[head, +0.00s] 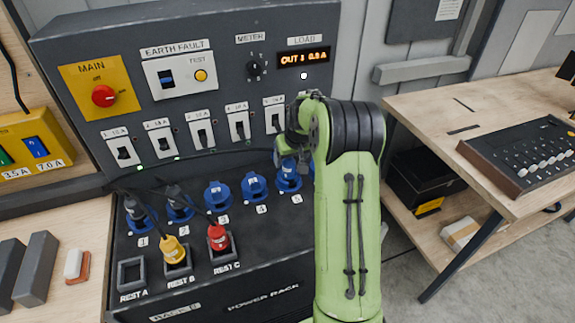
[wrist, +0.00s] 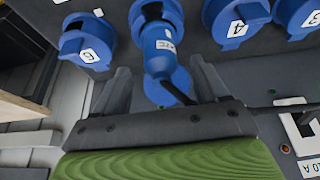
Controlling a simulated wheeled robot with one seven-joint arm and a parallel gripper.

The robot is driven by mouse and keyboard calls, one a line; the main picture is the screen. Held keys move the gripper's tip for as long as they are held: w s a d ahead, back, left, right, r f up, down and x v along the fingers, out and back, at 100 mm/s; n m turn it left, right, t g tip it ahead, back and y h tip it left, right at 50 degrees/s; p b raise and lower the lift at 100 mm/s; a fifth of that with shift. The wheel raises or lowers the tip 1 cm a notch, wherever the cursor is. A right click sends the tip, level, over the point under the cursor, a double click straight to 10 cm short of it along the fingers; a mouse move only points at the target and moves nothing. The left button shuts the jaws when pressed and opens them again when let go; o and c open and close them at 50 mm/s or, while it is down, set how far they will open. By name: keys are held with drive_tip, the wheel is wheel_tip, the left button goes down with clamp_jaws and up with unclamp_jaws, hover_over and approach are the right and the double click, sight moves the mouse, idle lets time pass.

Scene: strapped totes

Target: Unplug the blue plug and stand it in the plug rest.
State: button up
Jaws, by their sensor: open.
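The blue plug (wrist: 158,50) sits in a blue socket (wrist: 165,90) on the rack, with a dark cable running from its back. In the head view that socket, number 5 (head: 288,183), is partly hidden by my gripper, and the plug is hard to make out. My gripper (wrist: 158,82) is open, with one finger on each side of the plug and visible gaps; I cannot tell how deep the fingers reach. The head view shows my gripper (head: 292,152) just above socket 5. Rest A (head: 131,274) is an empty square holder at the rack's front left.
A yellow plug (head: 174,250) stands in rest B and a red plug (head: 218,238) in rest C. Dark plugs fill sockets 1 (head: 138,212) and 2 (head: 178,202). Sockets 3 (head: 218,196) and 4 (head: 254,186) look empty. A switch panel (head: 195,95) rises behind; cables cross the rack.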

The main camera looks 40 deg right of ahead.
sight(286, 166)
drive_tip(key=x, duration=0.6)
drive_tip(key=c, duration=1.1)
drive_tip(key=n+y, duration=0.1)
drive_tip(key=n, duration=0.2)
drive_tip(key=shift+n, duration=0.3)
drive_tip(key=shift+c, duration=0.3)
drive_tip(key=n+y, duration=0.1)
drive_tip(key=n, duration=0.1)
drive_tip(key=shift+a+n, duration=0.1)
drive_tip(key=shift+n, duration=0.2)
drive_tip(key=n+y+p, duration=0.1)
drive_tip(key=n, duration=0.2)
drive_tip(key=shift+a, duration=0.15)
drive_tip(key=shift+r, duration=0.1)
drive_tip(key=shift+r+p, duration=2.4)
drive_tip(key=shift+r, duration=1.05)
